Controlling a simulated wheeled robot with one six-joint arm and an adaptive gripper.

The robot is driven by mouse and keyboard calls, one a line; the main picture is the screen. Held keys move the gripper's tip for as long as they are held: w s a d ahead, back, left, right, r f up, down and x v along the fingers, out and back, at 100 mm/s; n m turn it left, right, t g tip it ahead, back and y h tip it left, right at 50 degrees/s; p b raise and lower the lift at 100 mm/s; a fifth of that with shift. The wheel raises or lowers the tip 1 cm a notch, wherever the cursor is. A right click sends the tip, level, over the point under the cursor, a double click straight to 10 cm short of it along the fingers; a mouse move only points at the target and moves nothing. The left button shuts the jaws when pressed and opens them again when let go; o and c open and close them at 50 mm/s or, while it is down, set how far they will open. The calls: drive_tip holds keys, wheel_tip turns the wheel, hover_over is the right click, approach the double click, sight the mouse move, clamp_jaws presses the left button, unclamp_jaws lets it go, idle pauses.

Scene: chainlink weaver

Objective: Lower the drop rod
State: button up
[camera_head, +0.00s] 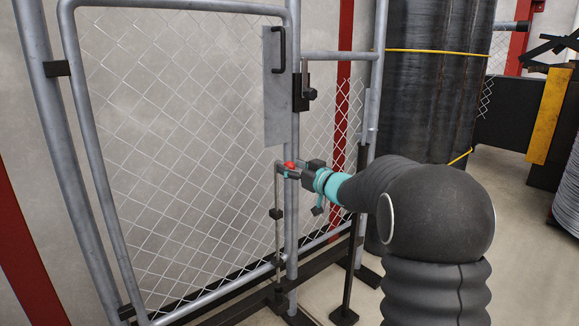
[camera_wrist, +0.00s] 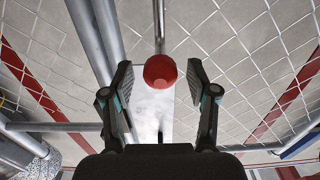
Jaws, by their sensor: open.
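The drop rod (camera_head: 278,240) is a thin upright grey rod along the free-side post of the chain-link gate (camera_head: 185,130). Its top bends over to a red knob (camera_head: 289,165). Black brackets sit along the rod; whether its lower end touches the floor I cannot tell. My gripper (camera_head: 287,173) is at the knob's height, reaching in from the right. In the wrist view, the red knob (camera_wrist: 160,71) lies between the two open fingers, with a visible gap on each side. A short grey bar (camera_wrist: 159,25) runs from the knob to the top edge.
A grey plate with a black handle (camera_head: 279,50) is on the gate above the rod, with a black latch (camera_head: 305,93) beside it. A black floor post (camera_head: 348,270) stands right of the gate. A dark wrapped roll (camera_head: 435,85) stands behind my arm.

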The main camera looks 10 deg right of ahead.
drive_tip(key=shift+w+a, duration=0.3)
drive_tip(key=shift+w, duration=0.2)
clamp_jaws()
wheel_tip(320, 180, down, 8)
drive_tip(key=b, duration=0.4)
drive_tip(key=shift+f, duration=0.25)
drive_tip(key=shift+c, duration=0.3)
unclamp_jaws()
drive_tip(key=shift+f, duration=0.1)
drive_tip(key=shift+o, duration=0.3)
